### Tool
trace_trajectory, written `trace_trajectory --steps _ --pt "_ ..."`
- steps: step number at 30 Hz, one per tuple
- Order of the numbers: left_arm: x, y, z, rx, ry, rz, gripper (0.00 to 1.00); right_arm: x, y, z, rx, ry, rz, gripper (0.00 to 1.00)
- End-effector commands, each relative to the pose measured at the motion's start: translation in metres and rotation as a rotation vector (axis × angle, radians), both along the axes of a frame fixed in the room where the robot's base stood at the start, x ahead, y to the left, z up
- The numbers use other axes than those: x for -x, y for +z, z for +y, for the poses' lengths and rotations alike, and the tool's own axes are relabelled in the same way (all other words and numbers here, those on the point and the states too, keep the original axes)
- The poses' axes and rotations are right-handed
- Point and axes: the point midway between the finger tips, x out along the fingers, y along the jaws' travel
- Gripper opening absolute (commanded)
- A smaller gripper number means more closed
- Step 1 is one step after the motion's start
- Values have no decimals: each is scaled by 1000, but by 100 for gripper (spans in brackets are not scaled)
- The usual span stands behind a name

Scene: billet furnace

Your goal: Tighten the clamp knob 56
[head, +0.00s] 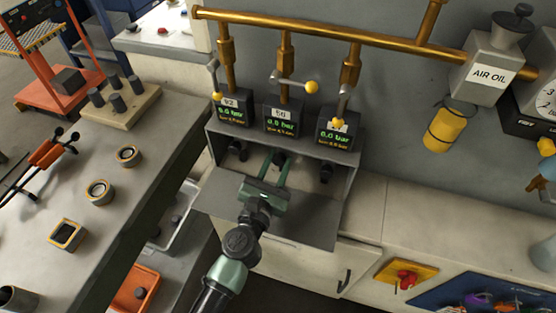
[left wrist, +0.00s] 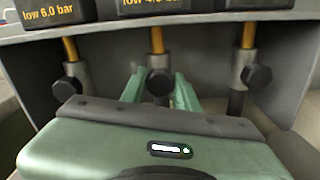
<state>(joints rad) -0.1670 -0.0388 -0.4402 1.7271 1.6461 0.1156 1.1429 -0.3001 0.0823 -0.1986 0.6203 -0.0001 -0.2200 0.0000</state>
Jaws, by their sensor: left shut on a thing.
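Three pressure displays stand in a row on a grey open-fronted box (head: 352,190). The middle display (head: 281,120) has a small label that seems to read 56. Under it, inside the box, is the middle dark clamp knob (head: 279,157), on a pipe clamp; the knob also shows in the left wrist view (left wrist: 158,83). My left gripper (head: 277,164) reaches into the box, its green fingers (left wrist: 160,88) on either side of this knob, shut on it. The fingers partly hide the knob in the head view. My right gripper is not in view.
Similar knobs sit to the left (left wrist: 66,89) and right (left wrist: 257,78), close beside the fingers. Valve levers with yellow ends (head: 312,87) and a brass pipe (head: 330,33) are above the displays. A workbench (head: 130,200) is at left.

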Motion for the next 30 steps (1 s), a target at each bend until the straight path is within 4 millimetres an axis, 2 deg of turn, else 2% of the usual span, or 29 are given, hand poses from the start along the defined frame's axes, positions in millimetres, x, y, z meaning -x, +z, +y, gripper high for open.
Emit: trace_trajectory --steps 30 --pt "0 1 0 -910 -3 -293 0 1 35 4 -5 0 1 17"
